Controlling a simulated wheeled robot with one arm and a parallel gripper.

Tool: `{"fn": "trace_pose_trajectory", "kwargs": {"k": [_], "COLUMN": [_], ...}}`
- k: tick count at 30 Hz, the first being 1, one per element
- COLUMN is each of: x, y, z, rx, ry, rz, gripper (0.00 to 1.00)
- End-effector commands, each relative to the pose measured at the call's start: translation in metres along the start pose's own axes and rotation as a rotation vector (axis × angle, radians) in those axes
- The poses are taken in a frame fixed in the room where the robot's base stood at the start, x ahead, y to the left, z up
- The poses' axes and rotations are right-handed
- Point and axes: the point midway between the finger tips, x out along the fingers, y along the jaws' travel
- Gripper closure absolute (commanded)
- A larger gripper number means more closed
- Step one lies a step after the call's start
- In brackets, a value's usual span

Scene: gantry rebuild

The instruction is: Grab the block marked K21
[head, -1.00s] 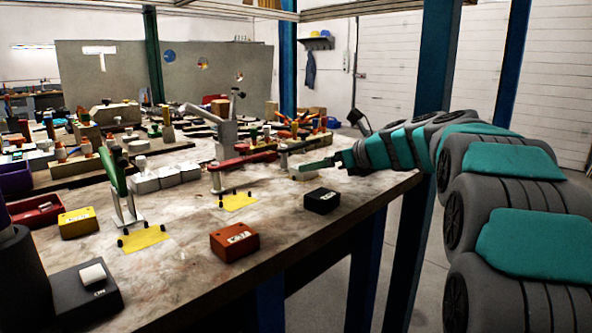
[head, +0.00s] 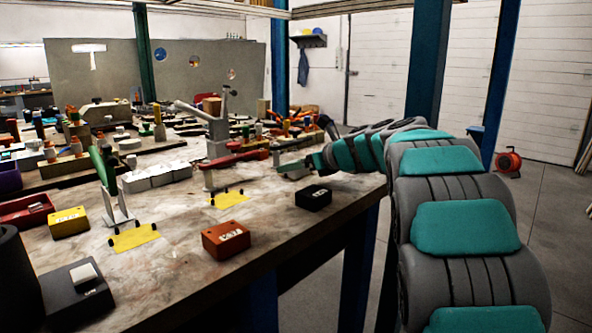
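Three small blocks with pale labels stand on the near part of the worktable. The orange-red block (head: 225,241) is near the front edge, the black block (head: 313,198) is farther back on the right, and the yellow block (head: 69,223) is at the left. The labels are too small and blurred for me to tell which one reads K21. My gripper (head: 290,167) is low over the table's right side, behind the black block and apart from it. Its fingers are too small and partly hidden to tell whether they are open or shut.
A black box with a pale button (head: 79,288) is at the near left. Toggle clamps with green (head: 104,170) and red (head: 235,160) handles stand by yellow patches (head: 133,237). Pale blocks and many parts crowd the back. The table (head: 165,275) is bare around the orange-red block.

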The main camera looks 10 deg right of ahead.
Motion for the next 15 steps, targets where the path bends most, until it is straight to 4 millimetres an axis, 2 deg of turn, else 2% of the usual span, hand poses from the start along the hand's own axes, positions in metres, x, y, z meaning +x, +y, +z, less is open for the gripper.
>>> {"fn": "trace_pose_trajectory", "kwargs": {"k": [2, 15], "x": [0.0000, -0.0001], "y": [0.0000, 0.0001], "z": [-0.0001, -0.0001], "rx": [0.000, 0.000], "ry": [0.000, 0.000], "rz": [0.000, 0.000], "gripper": [0.29, 0.79]}}
